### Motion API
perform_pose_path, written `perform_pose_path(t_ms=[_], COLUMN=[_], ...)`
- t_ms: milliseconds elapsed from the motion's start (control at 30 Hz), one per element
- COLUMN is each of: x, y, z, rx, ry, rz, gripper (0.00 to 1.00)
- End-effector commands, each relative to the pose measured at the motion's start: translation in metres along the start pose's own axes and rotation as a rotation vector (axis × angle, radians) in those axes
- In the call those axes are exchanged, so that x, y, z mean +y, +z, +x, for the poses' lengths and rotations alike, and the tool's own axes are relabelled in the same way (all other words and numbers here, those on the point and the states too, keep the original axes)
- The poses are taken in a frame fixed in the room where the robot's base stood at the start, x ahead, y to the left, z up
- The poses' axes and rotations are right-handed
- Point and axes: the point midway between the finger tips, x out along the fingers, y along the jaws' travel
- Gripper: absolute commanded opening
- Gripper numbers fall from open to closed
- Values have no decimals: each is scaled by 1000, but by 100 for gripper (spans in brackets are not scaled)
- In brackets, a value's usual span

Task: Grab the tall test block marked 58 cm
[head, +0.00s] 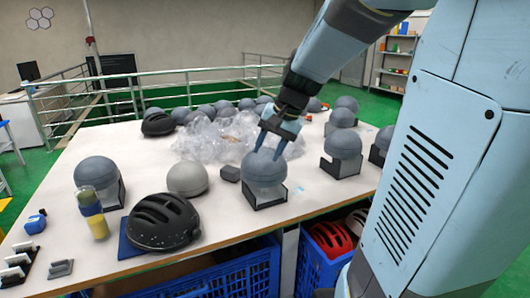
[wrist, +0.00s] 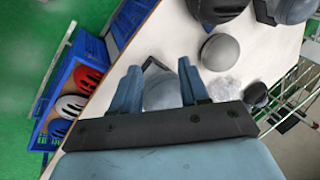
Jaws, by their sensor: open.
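Several grey rounded blocks shaped like heads sit on the white table; no 58 cm mark is readable on any. One grey block (head: 264,168) sits in a dark open stand (head: 266,200) near the table's front edge. My gripper (head: 270,145) is open and points down, right over this block. In the wrist view a grey block (wrist: 160,94) shows between the two blue fingers of my gripper (wrist: 159,70); its lower part is hidden by my gripper body. Whether the fingers touch it cannot be told.
A round grey block (head: 187,178) and a small dark block (head: 229,173) lie to the left. Further left are a black helmet (head: 162,221) and another block on a stand (head: 97,173). Clear plastic wrap (head: 215,138) lies behind. Blue crates (head: 325,262) with helmets stand below the table.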

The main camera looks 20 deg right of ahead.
Motion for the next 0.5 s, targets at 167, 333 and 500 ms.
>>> perform_pose_path(t_ms=[167, 333, 500], x=[3, 12, 31], y=[-51, -101, -152], z=[27, 51, 75], rx=[-62, -112, -156], ry=[-86, -184, -294], rz=[194, 378, 569], gripper=[45, 45, 45])
